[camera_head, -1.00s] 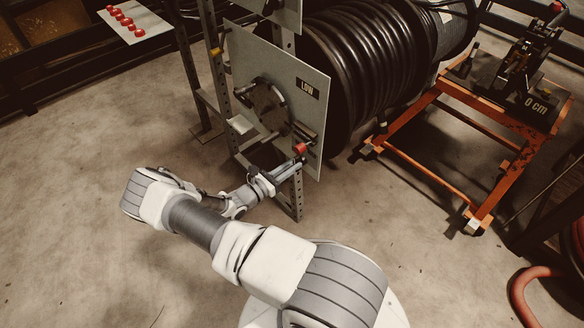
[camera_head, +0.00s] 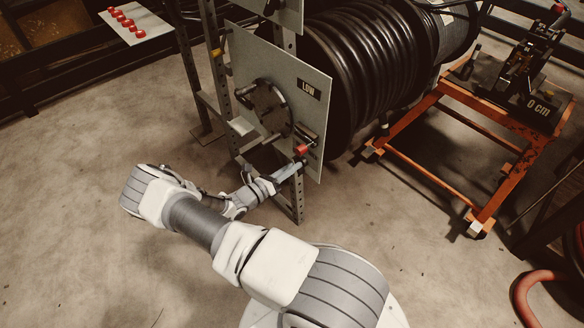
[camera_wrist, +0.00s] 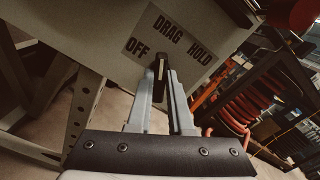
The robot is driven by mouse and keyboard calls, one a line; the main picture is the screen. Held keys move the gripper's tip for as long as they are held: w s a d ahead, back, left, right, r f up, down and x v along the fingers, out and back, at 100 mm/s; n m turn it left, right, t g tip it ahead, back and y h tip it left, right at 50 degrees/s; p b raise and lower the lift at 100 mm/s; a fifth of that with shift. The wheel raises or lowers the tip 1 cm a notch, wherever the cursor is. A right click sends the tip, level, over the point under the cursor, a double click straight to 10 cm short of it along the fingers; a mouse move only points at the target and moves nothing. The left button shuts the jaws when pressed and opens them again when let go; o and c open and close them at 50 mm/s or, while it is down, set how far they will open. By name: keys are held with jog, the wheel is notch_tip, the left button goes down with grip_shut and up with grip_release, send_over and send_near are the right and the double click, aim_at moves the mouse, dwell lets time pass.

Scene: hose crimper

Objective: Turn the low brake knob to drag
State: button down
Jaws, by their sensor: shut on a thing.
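The low brake knob (camera_wrist: 160,70) is a dark, narrow bar on the grey panel (camera_wrist: 105,25) in the wrist view. My gripper (camera_wrist: 163,75) is shut on it, with a grey finger on each side. A plate (camera_wrist: 170,38) above it reads OFF at the left, DRAG in the middle and HOLD at the right. The knob's upper end lies right of OFF and below DRAG; its exact setting is hard to tell. In the head view my gripper (camera_head: 292,168) is at the lower right of the LOW panel (camera_head: 240,55), and the knob is too small to make out.
A red knob or grip (camera_head: 301,149) is close to my gripper. A round crank plate (camera_head: 265,105) sits on the same panel. A black hose reel (camera_head: 365,70) is behind it. An orange cart (camera_head: 430,170) stands right. The floor at left is clear.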

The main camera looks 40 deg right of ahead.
jog(key=c, duration=0.8)
grip_release()
jog(key=shift+a, duration=0.15)
jog(key=a+p, duration=0.1)
jog(key=a, duration=0.4)
jog(key=s+a, duration=0.1)
jog(key=a, duration=0.5)
jog(key=a+p, duration=0.1)
jog(key=a, duration=0.5)
jog(key=shift+s+a+p, duration=0.1)
jog(key=shift+s+p, duration=0.1)
jog(key=shift+p, duration=0.1)
